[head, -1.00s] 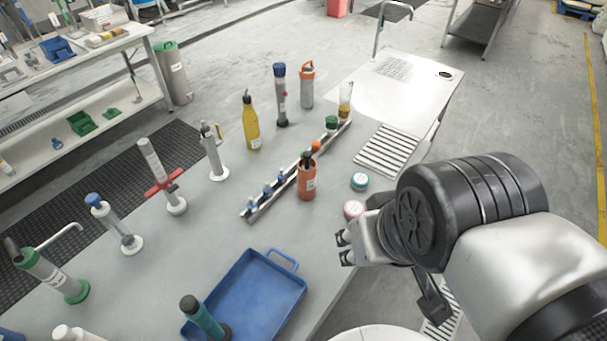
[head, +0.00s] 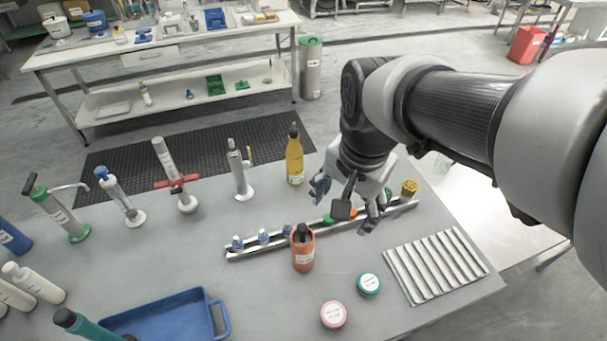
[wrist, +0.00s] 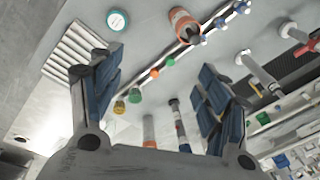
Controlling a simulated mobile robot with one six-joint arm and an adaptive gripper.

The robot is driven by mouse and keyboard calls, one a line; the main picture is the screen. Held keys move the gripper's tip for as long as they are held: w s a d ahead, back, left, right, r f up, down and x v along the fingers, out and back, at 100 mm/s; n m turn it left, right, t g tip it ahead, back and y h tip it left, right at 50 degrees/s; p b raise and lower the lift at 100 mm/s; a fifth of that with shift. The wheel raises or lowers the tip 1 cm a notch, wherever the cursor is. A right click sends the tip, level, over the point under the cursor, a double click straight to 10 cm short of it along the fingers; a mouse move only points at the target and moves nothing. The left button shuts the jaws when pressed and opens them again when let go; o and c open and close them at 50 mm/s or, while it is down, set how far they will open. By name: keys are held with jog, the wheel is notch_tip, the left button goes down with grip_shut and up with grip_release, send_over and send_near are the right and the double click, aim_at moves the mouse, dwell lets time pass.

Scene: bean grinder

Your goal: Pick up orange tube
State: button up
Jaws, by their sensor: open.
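A small tube with an orange cap stands in the long narrow metal rack (head: 238,254). In the wrist view the orange cap (wrist: 154,73) shows between my fingers, next to a green cap (wrist: 170,61). In the head view its orange top (head: 352,214) is partly hidden by my gripper (head: 345,205). My gripper is open and empty above the rack, pointing down, with its fingers spread either side of the row. In the wrist view my gripper (wrist: 160,75) also shows open, and the tube's body is hard to see.
An orange bottle (head: 303,252) with a dark top stands in front of the rack. Several blue-capped tubes fill its left part. A yellow bottle (head: 294,160) stands behind. Two round jars, teal (head: 369,284) and pink (head: 333,314), a ridged plate (head: 436,266) and a blue tray (head: 170,318) lie nearer.

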aim_at(302, 228)
jog(key=w+a+f+m+g, duration=0.2)
jog(key=w+a+f+m, duration=0.4)
jog(key=w+a+f, duration=0.15)
notch_tip(302, 228, down, 12)
jog(key=b, duration=0.4)
jog(key=shift+d+f, duration=0.1)
jog(key=shift+w+f+b, duration=0.15)
jog(key=shift+f+b, duration=1.2)
jog(key=shift+f, duration=1.65)
jog(key=shift+r, duration=0.1)
jog(key=c, duration=1.6)
jog(key=shift+o, duration=0.2)
